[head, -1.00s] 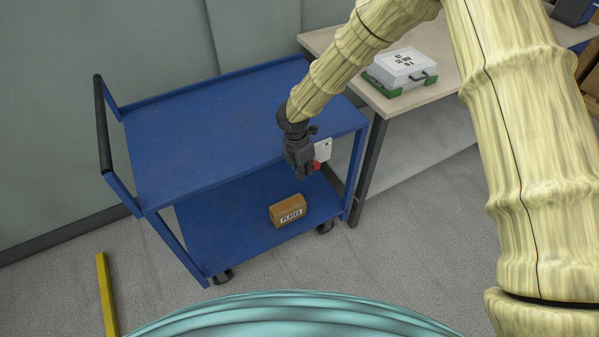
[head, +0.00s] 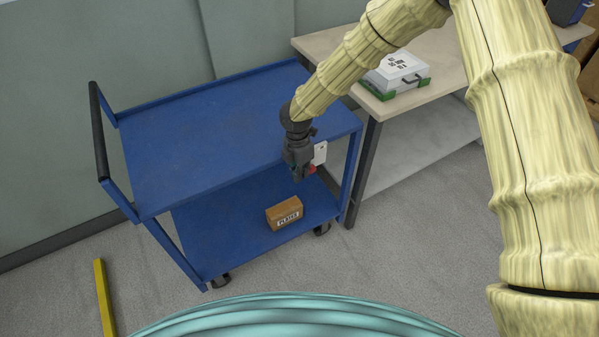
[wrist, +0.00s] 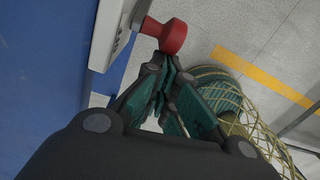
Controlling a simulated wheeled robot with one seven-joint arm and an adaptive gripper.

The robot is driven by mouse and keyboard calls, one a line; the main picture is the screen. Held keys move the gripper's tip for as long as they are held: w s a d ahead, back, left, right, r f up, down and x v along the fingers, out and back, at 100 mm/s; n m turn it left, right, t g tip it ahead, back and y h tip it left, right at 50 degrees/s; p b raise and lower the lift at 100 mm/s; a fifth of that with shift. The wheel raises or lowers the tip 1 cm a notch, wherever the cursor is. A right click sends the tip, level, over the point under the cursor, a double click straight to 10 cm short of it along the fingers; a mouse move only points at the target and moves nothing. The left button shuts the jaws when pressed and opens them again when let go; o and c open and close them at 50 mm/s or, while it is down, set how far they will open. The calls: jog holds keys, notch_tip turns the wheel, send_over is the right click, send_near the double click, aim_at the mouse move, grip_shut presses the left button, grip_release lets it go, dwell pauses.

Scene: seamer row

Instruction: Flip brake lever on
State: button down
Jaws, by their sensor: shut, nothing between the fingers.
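The brake lever shows in the wrist view as a red knob (wrist: 172,37) on a short grey stem, coming out of a white plate (wrist: 108,35) on the blue cart's side. In the head view the white plate (head: 320,153) sits at the cart's right front edge, with a bit of red (head: 311,169) below it. My gripper (head: 300,178) is beside the plate. In the wrist view my gripper (wrist: 165,80) is shut and empty, its fingertips close under the red knob; I cannot tell whether they touch it.
The blue cart (head: 210,140) has a bare top shelf; a brown box (head: 284,213) lies on its lower shelf. A bench (head: 340,45) with a white and green case (head: 397,72) stands at the right. A yellow floor strip (head: 104,298) lies at the left.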

jog(key=shift+w+d+r+g+y+p, duration=0.2)
jog(key=shift+r+g+y+p, duration=0.1)
jog(key=shift+y+p, duration=0.15)
jog(key=shift+w+d+r+g+y, duration=0.4)
jog(key=shift+d+g+y, duration=0.25)
jog(key=shift+y, duration=0.3)
jog(key=shift+w+d+r+g+y, duration=0.4)
jog(key=shift+d+g+y, duration=0.2)
jog(key=shift+y, duration=0.3)
jog(key=y+b, duration=0.1)
jog(key=b, duration=0.1)
jog(key=w+d+g+y+b, duration=0.1)
jog(key=b, duration=0.1)
jog(key=shift+d+r+g, duration=0.25)
jog(key=w+d+g+y+b, duration=0.1)
jog(key=b, duration=0.3)
jog(key=d+g+y+b, duration=0.1)
jog(key=y+b, duration=0.1)
jog(key=b, duration=0.2)
jog(key=shift+w+d+r+y, duration=0.1)
jog(key=shift+w+d+y, duration=0.2)
jog(key=shift+w+d, duration=0.1)
jog(key=shift+d+b, duration=0.15)
jog(key=shift+b, duration=0.15)
jog(key=shift+r, duration=0.1)
